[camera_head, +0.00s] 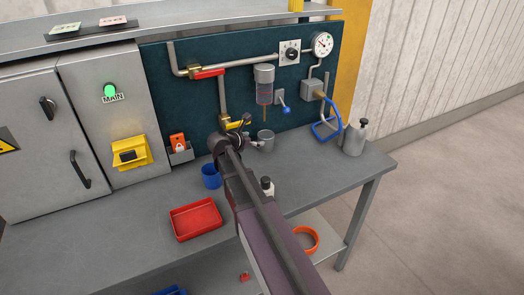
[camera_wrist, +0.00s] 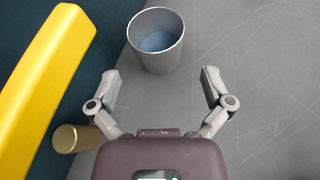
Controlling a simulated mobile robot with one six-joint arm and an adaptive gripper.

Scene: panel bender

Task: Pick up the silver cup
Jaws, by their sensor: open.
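The silver cup (camera_head: 266,141) stands upright on the grey bench near the teal back panel, just right of my gripper (camera_head: 252,145) in the head view. In the wrist view the silver cup (camera_wrist: 156,42) is at the top centre, with its open mouth and bluish inside showing. My gripper (camera_wrist: 162,88) is open and empty. Its two fingers are spread, and the cup lies ahead of the gap between them, apart from both fingertips.
A yellow handle (camera_wrist: 45,75) and a brass piece (camera_wrist: 74,138) are close to my left finger. A blue cup (camera_head: 211,178), a red tray (camera_head: 196,220) and a small dark-capped bottle (camera_head: 267,186) stand nearby. A grey bottle (camera_head: 355,138) is at the bench's right end.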

